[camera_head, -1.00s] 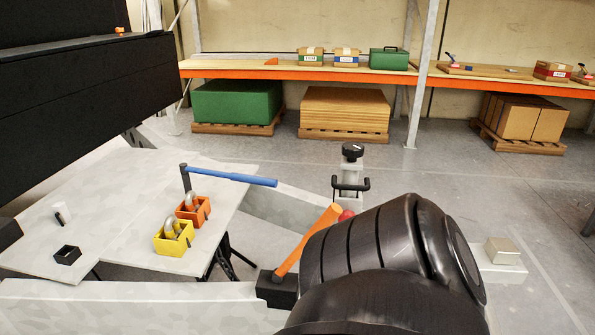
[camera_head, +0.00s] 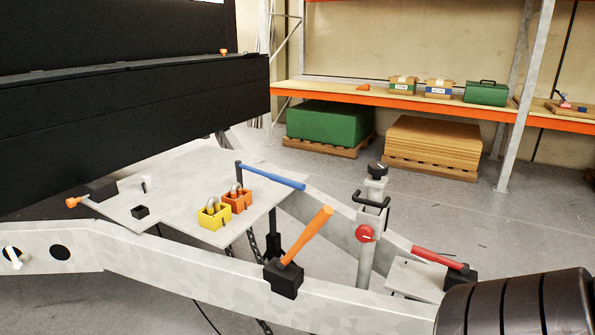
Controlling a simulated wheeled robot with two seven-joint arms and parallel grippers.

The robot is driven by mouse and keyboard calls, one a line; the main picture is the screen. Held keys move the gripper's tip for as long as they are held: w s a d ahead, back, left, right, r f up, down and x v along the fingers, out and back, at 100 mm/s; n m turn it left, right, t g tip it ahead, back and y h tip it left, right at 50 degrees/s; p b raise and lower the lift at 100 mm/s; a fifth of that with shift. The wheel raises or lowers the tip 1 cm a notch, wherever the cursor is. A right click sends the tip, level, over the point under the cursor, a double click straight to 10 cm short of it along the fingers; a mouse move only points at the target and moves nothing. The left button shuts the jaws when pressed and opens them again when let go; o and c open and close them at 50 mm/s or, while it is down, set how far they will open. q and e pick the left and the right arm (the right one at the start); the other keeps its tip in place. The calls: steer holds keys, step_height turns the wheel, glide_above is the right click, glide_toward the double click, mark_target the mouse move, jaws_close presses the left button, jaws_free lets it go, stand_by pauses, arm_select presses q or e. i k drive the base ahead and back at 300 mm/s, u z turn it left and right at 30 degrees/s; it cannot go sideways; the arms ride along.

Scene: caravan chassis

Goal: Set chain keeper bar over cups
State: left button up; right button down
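Two small open cups stand side by side on the grey plate (camera_head: 185,172): a yellow cup (camera_head: 214,218) and an orange cup (camera_head: 237,203). A grey metal loop, perhaps chain or shackle, rises out of each. A bar with a blue handle (camera_head: 270,176) stretches behind and above the cups from a dark upright post (camera_head: 239,172). I cannot tell whether this is the keeper bar. No bar visibly lies over the cups. Neither of my grippers is in view.
An orange handle (camera_head: 308,236) rises from a black block on the grey chassis beam (camera_head: 180,262). A post (camera_head: 366,262) with a red knob stands right of it, near a red handle (camera_head: 440,258). A large black rounded shape covers the lower right corner. Shelving stands behind.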

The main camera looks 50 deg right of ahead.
mark_target(289, 182)
steer(key=z, duration=1)
